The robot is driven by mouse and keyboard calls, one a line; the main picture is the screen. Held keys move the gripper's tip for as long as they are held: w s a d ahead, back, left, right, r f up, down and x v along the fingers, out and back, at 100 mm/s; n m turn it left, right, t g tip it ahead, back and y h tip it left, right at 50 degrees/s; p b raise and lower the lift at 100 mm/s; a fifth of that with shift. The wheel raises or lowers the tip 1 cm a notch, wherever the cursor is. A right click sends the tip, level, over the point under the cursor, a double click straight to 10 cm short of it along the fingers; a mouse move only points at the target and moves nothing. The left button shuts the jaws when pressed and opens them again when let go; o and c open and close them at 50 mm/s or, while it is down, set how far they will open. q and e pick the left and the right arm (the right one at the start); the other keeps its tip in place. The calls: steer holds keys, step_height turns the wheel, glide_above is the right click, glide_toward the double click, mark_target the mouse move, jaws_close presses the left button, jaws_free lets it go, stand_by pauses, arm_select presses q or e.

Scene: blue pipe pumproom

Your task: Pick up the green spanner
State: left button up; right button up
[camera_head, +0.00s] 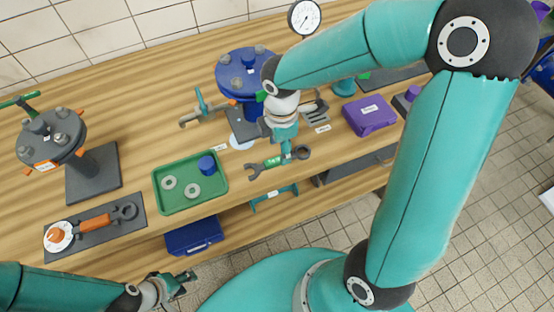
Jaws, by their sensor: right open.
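The green spanner (264,167) lies on the wooden bench near its front edge, right of the green tray. It has dark open and ring ends and a green middle with a white label. My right gripper (287,156) is open and points down at the spanner's handle, close to the ring end. It hides part of the handle, and I cannot tell whether the fingers touch it. My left gripper (184,280) is low in front of the bench, away from the spanner. Its finger opening is too small to judge.
The green tray (160,184) holds two grey rings and a blue cylinder. A purple box (369,115) stands to the right. A blue flange (240,75) stands behind my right gripper.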

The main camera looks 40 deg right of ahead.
mark_target(277, 159)
steer(key=shift+w+a+f, duration=0.1)
steer(key=shift+w+f, duration=0.1)
steer(key=shift+f, duration=1.15)
steer(key=shift+w+a+f, duration=0.1)
steer(key=shift+w+f, duration=0.05)
steer(key=shift+f, duration=1.15)
jaws_close()
